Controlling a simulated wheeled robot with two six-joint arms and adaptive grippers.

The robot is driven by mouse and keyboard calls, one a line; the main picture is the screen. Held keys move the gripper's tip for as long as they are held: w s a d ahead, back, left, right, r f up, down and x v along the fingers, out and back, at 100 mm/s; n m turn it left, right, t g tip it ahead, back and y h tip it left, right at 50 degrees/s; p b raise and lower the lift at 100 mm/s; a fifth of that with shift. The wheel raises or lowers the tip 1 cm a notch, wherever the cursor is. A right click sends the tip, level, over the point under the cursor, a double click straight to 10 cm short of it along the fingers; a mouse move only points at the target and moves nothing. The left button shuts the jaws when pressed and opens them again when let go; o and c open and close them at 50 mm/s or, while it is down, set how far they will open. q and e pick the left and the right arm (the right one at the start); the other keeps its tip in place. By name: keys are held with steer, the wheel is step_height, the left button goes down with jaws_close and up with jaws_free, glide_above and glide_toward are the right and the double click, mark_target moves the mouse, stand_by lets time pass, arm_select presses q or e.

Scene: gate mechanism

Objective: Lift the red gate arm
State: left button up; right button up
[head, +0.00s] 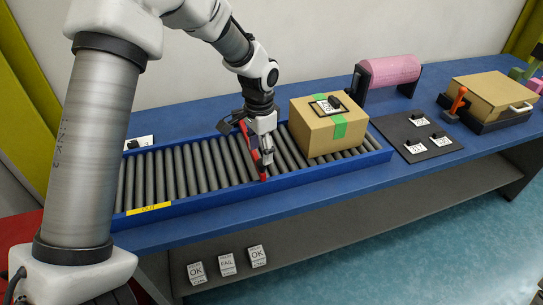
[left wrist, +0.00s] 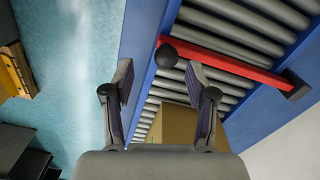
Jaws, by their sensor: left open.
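The red gate arm (head: 246,146) lies low across the roller conveyor, seen partly behind my left gripper. In the left wrist view the red bar (left wrist: 225,58) runs from a dark mount (left wrist: 296,86) at one side rail to a black ball knob (left wrist: 166,55) at its free end by the other rail. My left gripper (head: 265,156) is above the conveyor at the bar's near end, pointing down. It is open and empty; in the left wrist view its fingertips (left wrist: 158,76) are spread on either side of the knob, which appears just ahead of them.
A cardboard box (head: 327,127) with green tape stands on the rollers (head: 190,168) just right of the gate arm. A blue rail (head: 300,177) edges the conveyor. Further right are a pink roll (head: 390,70), a dark mat (head: 415,135) and a brown case (head: 492,95).

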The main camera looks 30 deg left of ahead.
mark_target(261, 162)
arm_select(q)
steer(key=shift+w+a+r, duration=0.1)
steer(key=shift+w+r, duration=0.4)
steer(key=shift+w, duration=0.4)
steer(key=shift+w+f, duration=0.15)
steer(key=f, duration=0.1)
steer(key=s+f+p, duration=0.1)
steer(key=f, duration=0.1)
steer(key=shift+s+a+f, duration=0.1)
steer(key=shift+s+f, duration=0.25)
steer(key=shift+f, duration=0.05)
steer(key=f, duration=0.2)
steer(key=shift+w+f+p, duration=0.3)
steer(key=shift+w+f, duration=0.25)
steer(key=shift+f, duration=0.1)
steer(key=shift+s+r, duration=0.15)
steer(key=shift+s, duration=0.15)
steer(key=c, duration=0.4)
jaws_close()
arm_select(e)
steer(key=shift+w+r, duration=0.25)
steer(key=shift+r, duration=0.6)
